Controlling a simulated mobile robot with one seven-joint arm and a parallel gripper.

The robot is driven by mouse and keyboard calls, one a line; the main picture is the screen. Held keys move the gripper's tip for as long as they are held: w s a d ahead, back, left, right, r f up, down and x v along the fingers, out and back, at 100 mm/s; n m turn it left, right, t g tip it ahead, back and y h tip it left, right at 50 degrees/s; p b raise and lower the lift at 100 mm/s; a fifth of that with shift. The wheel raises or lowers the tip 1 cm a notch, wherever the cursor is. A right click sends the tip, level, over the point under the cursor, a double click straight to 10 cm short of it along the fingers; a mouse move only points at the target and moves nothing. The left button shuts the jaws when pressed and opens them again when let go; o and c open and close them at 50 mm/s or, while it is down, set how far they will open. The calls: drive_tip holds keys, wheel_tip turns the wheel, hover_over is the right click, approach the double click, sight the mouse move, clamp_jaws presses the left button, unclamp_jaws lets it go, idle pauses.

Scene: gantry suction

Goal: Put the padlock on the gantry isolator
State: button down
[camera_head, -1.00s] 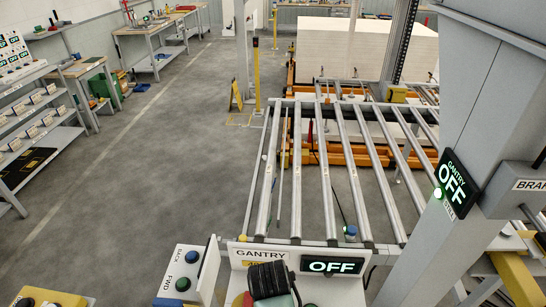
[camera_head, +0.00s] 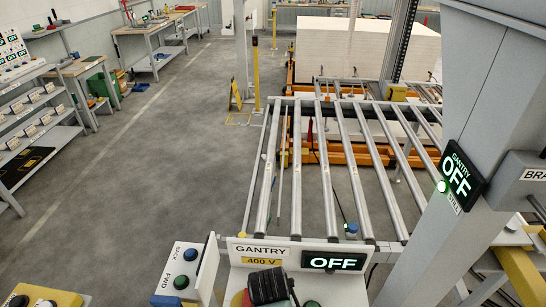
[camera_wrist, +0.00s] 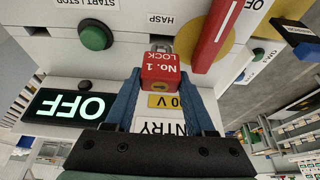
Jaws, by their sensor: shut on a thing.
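In the wrist view, a red padlock (camera_wrist: 160,72) marked "No. 1 LOCK" is between the blue fingers of my gripper (camera_wrist: 162,82), which is shut on it. Its metal shackle (camera_wrist: 160,46) points at the panel, just by the HASP label (camera_wrist: 158,20). I cannot tell whether the shackle is through the hasp. The gantry isolator (camera_wrist: 208,45), a yellow disc with a red handle, is right beside the padlock. In the head view my gripper (camera_head: 268,286) is a dark block in front of the gantry panel (camera_head: 340,288), hiding the padlock and most of the isolator.
The gantry display (camera_head: 334,261) reads OFF, as does the sign (camera_head: 462,174) on the grey column. A green START/STOP button (camera_wrist: 96,35) is near the hasp. A FWD/BACK button box (camera_head: 186,270) stands left of the panel. The roller conveyor (camera_head: 330,170) lies behind.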

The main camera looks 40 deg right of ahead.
drive_tip(key=shift+f+b, duration=1.35)
drive_tip(key=shift+f, duration=0.8)
drive_tip(key=shift+c, duration=0.9)
unclamp_jaws()
drive_tip(key=shift+r, duration=0.15)
drive_tip(key=b+v, duration=0.2)
drive_tip(key=v, duration=1.1)
